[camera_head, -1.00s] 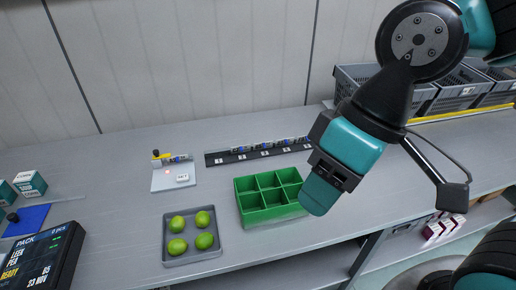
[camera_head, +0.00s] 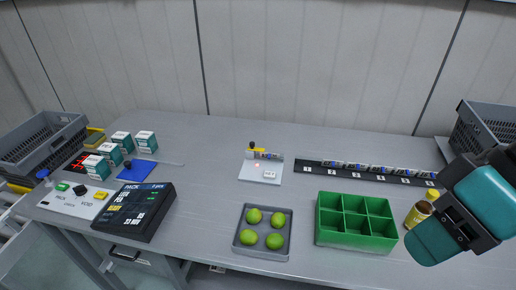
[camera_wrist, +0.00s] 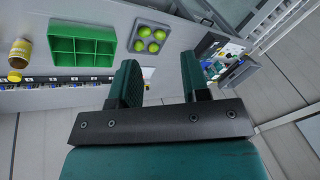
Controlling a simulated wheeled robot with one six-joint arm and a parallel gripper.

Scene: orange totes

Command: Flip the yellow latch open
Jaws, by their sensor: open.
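The yellow latch (camera_head: 252,149), with a black knob, is on a small fixture on the bench in the head view. A short cylinder lies beside the latch on the light grey plate (camera_head: 254,175), which has a small red light and a white label. My gripper (camera_wrist: 160,78) is open and empty in the wrist view, with two teal fingers apart. In the head view my gripper (camera_head: 432,241) is at the far right, well away from the latch. In the wrist view part of a pale plate shows between the fingers; the latch is not clear there.
A grey tray (camera_head: 240,248) with several limes and a green divided box (camera_head: 357,242) stand in front of the fixture. A black numbered rack (camera_head: 310,170) lies to its right. A yellow-brown jar (camera_head: 418,213) stands by my gripper. A dark display (camera_head: 135,215) and boxes are left.

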